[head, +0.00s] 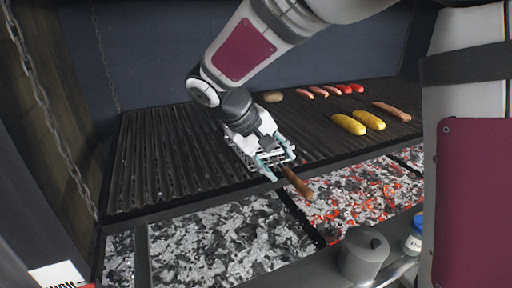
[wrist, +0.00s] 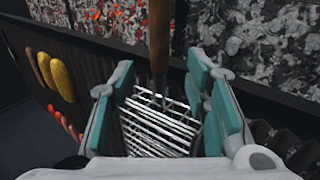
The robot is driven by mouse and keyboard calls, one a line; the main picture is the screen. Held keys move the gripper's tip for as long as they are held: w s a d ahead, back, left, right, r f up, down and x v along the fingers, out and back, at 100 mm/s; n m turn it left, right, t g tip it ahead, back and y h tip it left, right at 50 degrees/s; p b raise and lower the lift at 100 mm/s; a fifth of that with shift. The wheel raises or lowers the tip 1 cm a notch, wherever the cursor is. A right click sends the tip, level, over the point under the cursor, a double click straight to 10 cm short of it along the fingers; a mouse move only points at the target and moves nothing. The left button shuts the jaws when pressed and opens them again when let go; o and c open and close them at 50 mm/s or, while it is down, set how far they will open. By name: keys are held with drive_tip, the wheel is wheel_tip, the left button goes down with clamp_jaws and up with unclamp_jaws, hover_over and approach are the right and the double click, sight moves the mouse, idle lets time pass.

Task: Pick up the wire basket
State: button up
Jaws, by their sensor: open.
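The wire basket (wrist: 158,133) is a silver wire grid with a brown wooden handle (wrist: 158,35). In the head view the basket (head: 243,158) rests on the dark grill grate, with its handle (head: 297,183) pointing over the grate's front edge toward the coals. My gripper (head: 277,168) is open, low over the basket at its handle end. In the wrist view my gripper's teal-padded fingers (wrist: 165,95) stand on either side of the grid and the base of the handle. I cannot tell whether the fingers touch the basket.
Several sausages (head: 320,92) and yellow corn cobs (head: 349,124) lie on the right of the grate (head: 165,160), with a round potato-like item (head: 273,97) behind. Glowing coals (head: 350,195) lie below the front edge. A grey lidded pot (head: 363,256) and a blue-capped jar (head: 413,238) stand at the front.

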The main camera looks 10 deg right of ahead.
sight(287, 172)
drive_tip(key=shift+p+x, duration=0.45)
drive_tip(key=shift+x, duration=2.4)
clamp_jaws()
